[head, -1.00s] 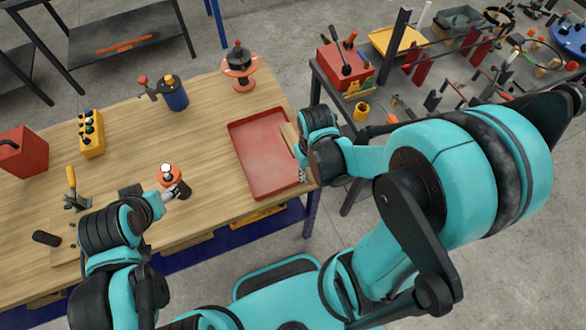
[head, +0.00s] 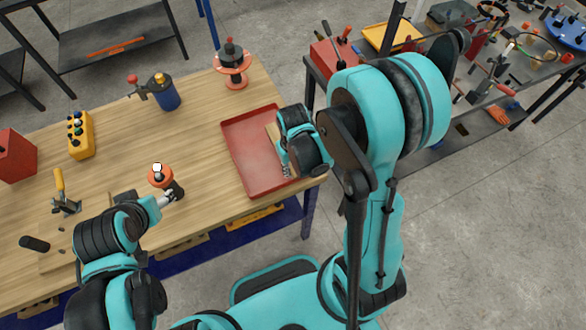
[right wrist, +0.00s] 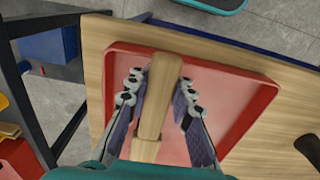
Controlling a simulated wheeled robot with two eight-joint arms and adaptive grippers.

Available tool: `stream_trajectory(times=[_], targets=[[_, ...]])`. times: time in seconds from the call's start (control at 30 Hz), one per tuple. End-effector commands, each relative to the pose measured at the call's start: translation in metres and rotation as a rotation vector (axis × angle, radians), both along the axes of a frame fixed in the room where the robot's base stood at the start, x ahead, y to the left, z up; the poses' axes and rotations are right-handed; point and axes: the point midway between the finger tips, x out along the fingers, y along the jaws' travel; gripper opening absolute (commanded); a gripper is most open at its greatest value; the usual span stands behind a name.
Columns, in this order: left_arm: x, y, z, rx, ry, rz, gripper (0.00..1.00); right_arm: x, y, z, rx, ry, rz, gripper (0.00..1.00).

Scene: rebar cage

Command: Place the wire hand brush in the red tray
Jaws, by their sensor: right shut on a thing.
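The wire hand brush shows as a pale wooden handle (head: 271,131) in the head view, over the right part of the red tray (head: 252,158). In the right wrist view the wooden handle (right wrist: 157,95) lies between the two fingers of my right gripper (right wrist: 158,92), with the tray (right wrist: 250,97) beneath. My right gripper (head: 285,168) is shut on the brush. The bristles are hidden, and I cannot tell whether the brush touches the tray floor.
A cluttered rack stands at right. The tray looks otherwise empty.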

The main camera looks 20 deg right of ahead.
Motion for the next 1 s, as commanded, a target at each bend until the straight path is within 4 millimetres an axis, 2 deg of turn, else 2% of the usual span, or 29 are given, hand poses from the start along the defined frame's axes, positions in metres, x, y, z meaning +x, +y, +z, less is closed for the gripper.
stream_trajectory(times=[0.33, 0.37, 0.43, 0.77, 0.9, 1.0], targets=[[0.000, 0.000, -0.012, 0.000, 0.000, 0.000, 0.57, 0.000, 0.000, -0.011, 0.000, 0.000, 0.000, 0.00], [0.000, 0.000, -0.012, 0.000, 0.000, 0.000, 0.57, 0.000, 0.000, -0.010, 0.000, 0.000, 0.000, 0.25], [0.000, 0.000, -0.011, 0.000, 0.000, 0.000, 0.57, 0.000, 0.000, -0.010, 0.000, 0.000, 0.000, 0.43], [0.000, 0.000, -0.009, 0.000, 0.000, 0.000, 0.57, 0.000, 0.000, -0.008, 0.000, 0.000, 0.000, 0.43], [0.000, 0.000, 0.004, 0.000, 0.000, 0.000, 0.57, 0.000, 0.000, 0.004, 0.000, 0.000, 0.000, 0.43], [0.000, 0.000, 0.011, 0.000, 0.000, 0.000, 0.57, 0.000, 0.000, 0.024, 0.000, 0.000, 0.000, 0.43]])
